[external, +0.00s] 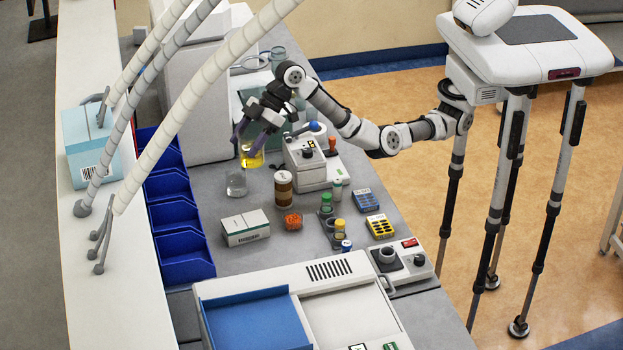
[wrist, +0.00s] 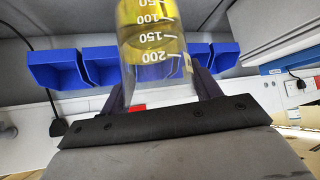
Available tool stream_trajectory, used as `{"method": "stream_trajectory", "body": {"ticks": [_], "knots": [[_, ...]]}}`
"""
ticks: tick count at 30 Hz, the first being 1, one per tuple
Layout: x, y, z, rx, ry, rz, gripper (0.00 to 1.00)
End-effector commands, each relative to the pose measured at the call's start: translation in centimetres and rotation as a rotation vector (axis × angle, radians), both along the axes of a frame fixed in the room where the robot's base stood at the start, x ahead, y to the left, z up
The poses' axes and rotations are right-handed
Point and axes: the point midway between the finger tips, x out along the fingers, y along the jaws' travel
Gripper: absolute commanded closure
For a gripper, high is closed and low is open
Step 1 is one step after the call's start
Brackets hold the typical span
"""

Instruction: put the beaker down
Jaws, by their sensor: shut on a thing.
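A glass beaker with yellow liquid (external: 252,158) is held at the end of my arm, over the far-left part of the grey bench (external: 215,262). My gripper (external: 256,143) is shut on it, with dark fingers on either side. In the wrist view the beaker (wrist: 152,45) fills the upper middle and shows white volume marks. My gripper (wrist: 165,88) shows there with its fingers beside the glass. I cannot tell whether the beaker's base touches the bench.
A clear beaker (external: 236,184) stands just in front of the held one. A brown jar (external: 283,190), a white instrument (external: 305,163) and a white box (external: 245,228) are close by. Blue bins (external: 178,225) line the left side. Bare bench lies left of the clear beaker.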

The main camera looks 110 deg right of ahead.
Motion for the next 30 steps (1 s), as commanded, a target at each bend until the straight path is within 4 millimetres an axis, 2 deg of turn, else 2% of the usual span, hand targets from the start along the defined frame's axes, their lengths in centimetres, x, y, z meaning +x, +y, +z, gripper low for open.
{"method": "stream_trajectory", "body": {"ticks": [4,15,18,30], "knots": [[0.2,-0.1,-2.3,0.002,0.001,0.006,0.66],[0.1,-0.1,-11.5,0.000,0.001,0.005,0.66],[0.1,-0.1,-13.4,0.001,0.000,0.005,0.66],[0.1,-0.1,-17.2,0.000,0.001,0.005,0.66]]}}
